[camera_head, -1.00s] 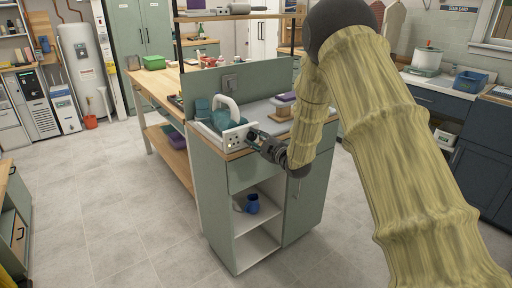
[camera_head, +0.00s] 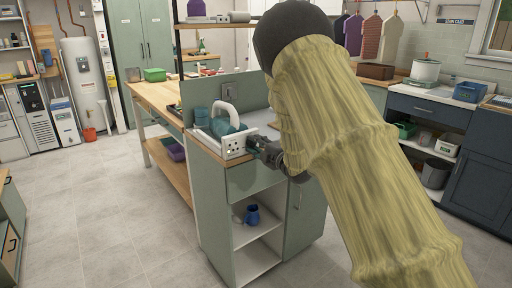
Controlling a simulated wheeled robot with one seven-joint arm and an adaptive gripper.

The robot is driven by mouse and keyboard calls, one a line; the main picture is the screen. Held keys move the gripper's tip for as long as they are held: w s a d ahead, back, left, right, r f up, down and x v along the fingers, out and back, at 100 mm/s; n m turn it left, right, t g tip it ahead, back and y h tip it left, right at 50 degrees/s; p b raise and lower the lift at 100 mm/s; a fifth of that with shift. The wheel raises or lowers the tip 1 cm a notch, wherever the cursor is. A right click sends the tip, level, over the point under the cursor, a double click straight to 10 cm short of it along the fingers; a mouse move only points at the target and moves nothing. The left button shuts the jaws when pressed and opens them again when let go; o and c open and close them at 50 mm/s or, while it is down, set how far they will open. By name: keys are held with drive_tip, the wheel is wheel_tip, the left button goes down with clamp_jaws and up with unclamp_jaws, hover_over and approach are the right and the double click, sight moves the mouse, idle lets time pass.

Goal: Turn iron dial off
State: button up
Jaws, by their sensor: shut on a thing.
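The iron (camera_head: 224,122) is teal with a white handle and sits on top of the green cabinet's counter. A white panel (camera_head: 237,141) with small knobs or lights faces front at the counter's edge, beside the iron. My gripper (camera_head: 252,144) is at the right end of this panel, touching or very close to it. It looks shut on a small part there, most likely the dial, but the dial is too small and covered to make out. My sleeved arm hides the counter's right part.
The green cabinet (camera_head: 214,200) has open shelves with a blue jug (camera_head: 252,215). A green backboard with an outlet (camera_head: 229,90) stands behind the iron. A wooden workbench (camera_head: 150,95) is at the left. The floor in front is clear.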

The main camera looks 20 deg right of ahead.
drive_tip(key=shift+f, duration=0.1)
drive_tip(key=o, duration=1)
drive_tip(key=v, duration=1.2)
drive_tip(key=s+a+f+m+g+h+p, duration=0.1)
drive_tip(key=s+f+m+g+h+p, duration=0.2)
drive_tip(key=s+f, duration=0.55)
drive_tip(key=s+a+f+m+g+h+p, duration=0.15)
drive_tip(key=s+f+m, duration=0.35)
drive_tip(key=f, duration=0.6)
drive_tip(key=s+f+m+g+h+p, duration=0.1)
drive_tip(key=s+f+m+g+p, duration=0.1)
drive_tip(key=s+f+m+g, duration=0.45)
drive_tip(key=s+a+f+m+g+p, duration=0.1)
drive_tip(key=s+f, duration=0.3)
drive_tip(key=s, duration=0.6)
drive_tip(key=s+a+f+m+g+p, duration=0.1)
drive_tip(key=s+a+f+m+g, duration=0.2)
drive_tip(key=s, duration=0.8)
drive_tip(key=s+a+f+m+g+p, duration=0.2)
drive_tip(key=s+f, duration=0.2)
drive_tip(key=s, duration=0.7)
drive_tip(key=shift+a+f+h, duration=0.1)
drive_tip(key=shift+f+h, duration=0.2)
drive_tip(key=shift+h, duration=0.05)
